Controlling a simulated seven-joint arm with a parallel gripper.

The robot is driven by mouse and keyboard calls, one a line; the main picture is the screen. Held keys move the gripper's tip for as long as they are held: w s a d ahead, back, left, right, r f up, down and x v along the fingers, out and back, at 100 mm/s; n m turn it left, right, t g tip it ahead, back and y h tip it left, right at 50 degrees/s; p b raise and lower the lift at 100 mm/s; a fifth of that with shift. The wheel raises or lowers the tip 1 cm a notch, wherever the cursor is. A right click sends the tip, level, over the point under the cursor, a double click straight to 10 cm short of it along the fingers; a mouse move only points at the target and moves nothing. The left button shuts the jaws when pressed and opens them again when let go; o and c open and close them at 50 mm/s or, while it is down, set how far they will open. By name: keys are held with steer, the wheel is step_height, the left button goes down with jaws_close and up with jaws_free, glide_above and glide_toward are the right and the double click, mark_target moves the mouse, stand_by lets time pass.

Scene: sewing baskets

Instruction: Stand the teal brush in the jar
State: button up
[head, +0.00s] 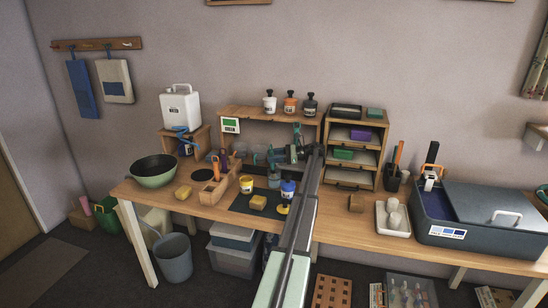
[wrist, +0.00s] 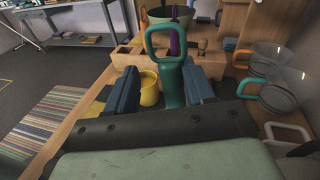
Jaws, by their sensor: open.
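A teal brush (wrist: 168,85) with a looped handle stands upright between the fingers of my gripper (wrist: 162,92) in the wrist view. The fingers are open, with a finger on each side of it. Its lower end is hidden behind my gripper body. In the head view my gripper (head: 281,156) is over the middle of the bench, and a small teal shape (head: 271,154) shows at its fingers. A small grey-blue vessel (head: 274,181), possibly the jar, is just below. I cannot tell whether the brush is inside it.
A yellow pot (head: 246,185), a blue pot (head: 288,188) and a wooden tool holder (head: 214,186) are close by. Clear cups with coloured handles (wrist: 284,92) are at the right of the wrist view. A drawer unit (head: 354,150) stands right of my arm.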

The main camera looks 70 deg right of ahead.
steer(key=shift+r, duration=0.15)
step_height(320, 180, up, 10)
stand_by(0.6)
stand_by(0.6)
